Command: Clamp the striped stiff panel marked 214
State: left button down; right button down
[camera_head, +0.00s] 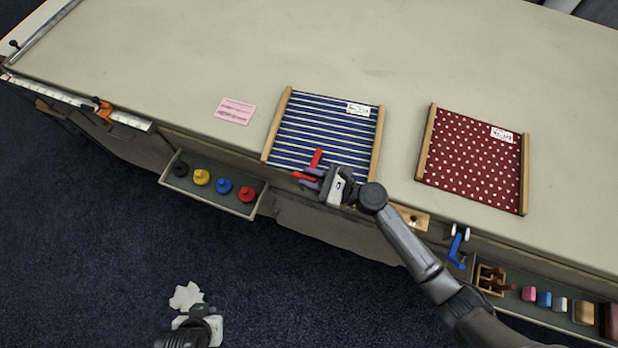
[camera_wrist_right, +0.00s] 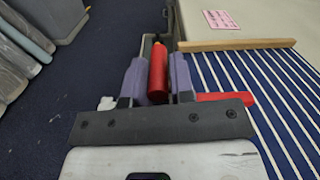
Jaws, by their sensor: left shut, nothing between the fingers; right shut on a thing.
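The striped stiff panel (camera_head: 325,128) is navy with white lines, has wooden side rails and lies at the table's near edge. Its white tag (camera_head: 358,109) is too small to read surely. My right gripper (camera_head: 318,180) is shut on a red clamp (camera_head: 305,177) at the panel's near edge. In the right wrist view the clamp's red handle (camera_wrist_right: 158,75) stands between the purple fingers, and a red bar (camera_wrist_right: 225,97) reaches right toward the striped panel (camera_wrist_right: 275,100). I cannot tell whether it grips the panel. My left gripper (camera_head: 195,318) is low over the floor, fingers unclear.
A red dotted panel (camera_head: 473,160) lies to the right. A pink card (camera_head: 235,111) lies left of the striped panel. An orange clamp (camera_head: 103,108) and a blue clamp (camera_head: 455,248) sit at the table edge. A tray of coloured knobs (camera_head: 213,205) hangs below. The table's far part is clear.

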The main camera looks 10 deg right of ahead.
jog(key=shift+w+d+f, duration=0.1)
jog(key=shift+w+d, duration=0.15)
jog(key=shift+d, duration=0.1)
jog(key=c, duration=1.4)
grip_release()
jog(key=o, duration=0.3)
jog(key=shift+w, duration=0.25)
jog(key=shift+o, duration=0.2)
jog(key=shift+r, duration=0.2)
jog(key=shift+s, duration=0.1)
jog(key=b+v, duration=0.2)
jog(key=v, duration=1.1)
jog(key=shift+s+d, duration=0.3)
